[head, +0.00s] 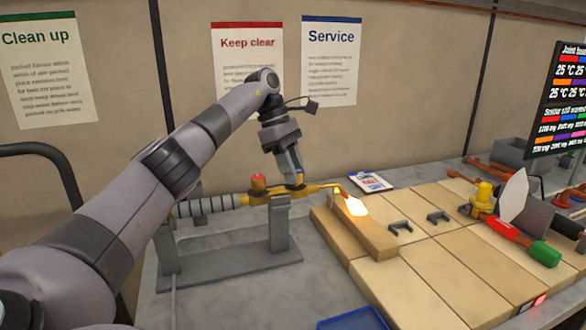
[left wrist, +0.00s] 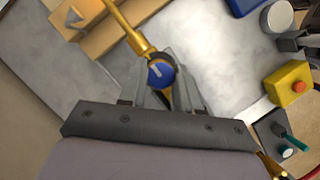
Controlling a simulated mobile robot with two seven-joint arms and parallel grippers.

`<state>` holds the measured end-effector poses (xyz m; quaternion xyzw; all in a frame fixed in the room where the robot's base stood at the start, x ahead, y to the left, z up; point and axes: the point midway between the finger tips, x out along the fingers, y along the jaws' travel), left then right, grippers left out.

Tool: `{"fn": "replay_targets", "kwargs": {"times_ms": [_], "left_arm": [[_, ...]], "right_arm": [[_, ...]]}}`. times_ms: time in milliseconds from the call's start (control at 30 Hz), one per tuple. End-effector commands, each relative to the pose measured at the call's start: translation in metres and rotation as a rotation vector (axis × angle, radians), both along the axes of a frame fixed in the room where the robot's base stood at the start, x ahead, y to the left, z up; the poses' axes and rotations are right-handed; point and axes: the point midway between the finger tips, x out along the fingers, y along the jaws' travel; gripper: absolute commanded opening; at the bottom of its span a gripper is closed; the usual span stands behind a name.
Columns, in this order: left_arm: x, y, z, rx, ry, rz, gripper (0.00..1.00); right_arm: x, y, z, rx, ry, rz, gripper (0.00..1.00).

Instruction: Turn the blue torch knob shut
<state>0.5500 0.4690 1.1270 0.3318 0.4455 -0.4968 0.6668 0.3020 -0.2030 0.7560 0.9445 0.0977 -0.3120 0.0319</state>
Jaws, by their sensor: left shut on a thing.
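The brass torch (head: 318,187) lies across a grey stand, with its hose end to the left and its nozzle to the right. A bright flame (head: 354,206) glows at the nozzle against a tan brick. The red knob (head: 258,182) stands up on the torch body. The blue torch knob (left wrist: 160,74) shows in the left wrist view between the two fingers; in the head view my gripper hides it. My left gripper (head: 294,178) points down from above the torch and is shut on the blue knob. My right gripper is in neither view.
The grey stand (head: 230,270) holds the torch at the bench's left. Tan bricks (head: 440,265) cover the middle, with small dark brackets (head: 400,228) on them. A clipboard (head: 370,182) lies behind. A blue tray (head: 352,320) is at the front. Red and green-handled tools (head: 510,234) lie right.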

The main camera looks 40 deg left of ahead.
Motion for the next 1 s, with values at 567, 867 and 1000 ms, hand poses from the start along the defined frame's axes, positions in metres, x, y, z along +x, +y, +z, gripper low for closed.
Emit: {"fn": "replay_targets", "kwargs": {"times_ms": [567, 867, 1000], "left_arm": [[0.0, 0.0, 0.0, 0.0, -0.001, 0.0, 0.58], [-0.002, 0.007, 0.022, -0.001, -0.004, 0.002, 0.58], [-0.004, 0.014, 0.04, -0.001, -0.004, 0.002, 0.58]], "right_arm": [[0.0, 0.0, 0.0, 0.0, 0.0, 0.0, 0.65], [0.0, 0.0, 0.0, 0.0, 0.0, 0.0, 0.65], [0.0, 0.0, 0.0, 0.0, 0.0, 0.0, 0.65]]}}
